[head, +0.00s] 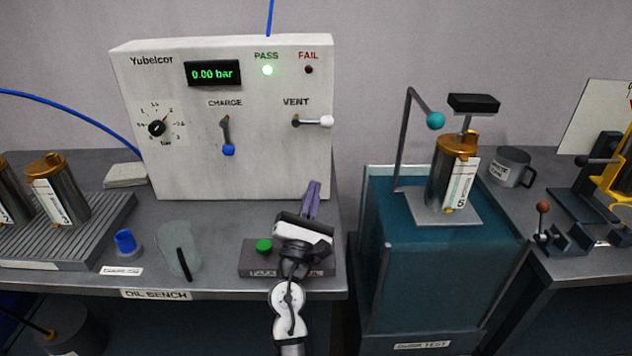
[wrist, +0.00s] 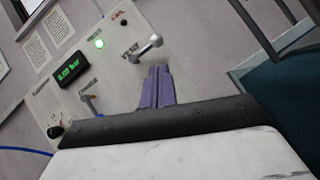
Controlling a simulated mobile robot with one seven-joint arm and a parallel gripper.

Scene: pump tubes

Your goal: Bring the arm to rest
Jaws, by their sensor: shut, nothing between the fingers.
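My gripper (head: 313,187) has purple fingers, shut and empty, in front of the lower right part of the white Yubelcor test panel (head: 240,165). It also shows in the wrist view (wrist: 158,72), pointing toward the panel just below the vent lever. My arm comes up from the bottom middle of the head view, above the bench block with a green button (head: 264,246). The vent lever (head: 313,121) points right and the fingers are apart from it. The charge lever (head: 228,138) points down. The display (head: 213,73) reads 0.00 bar and the green PASS light (head: 267,70) is lit.
A glass beaker (head: 172,252) and a blue-capped item (head: 125,241) stand on the oil bench. A ribbed rack (head: 105,225) holds metal pump tubes at left. A teal tank (head: 400,270) with another tube (head: 445,180) on its plate stands at right, near a grey mug (head: 511,167).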

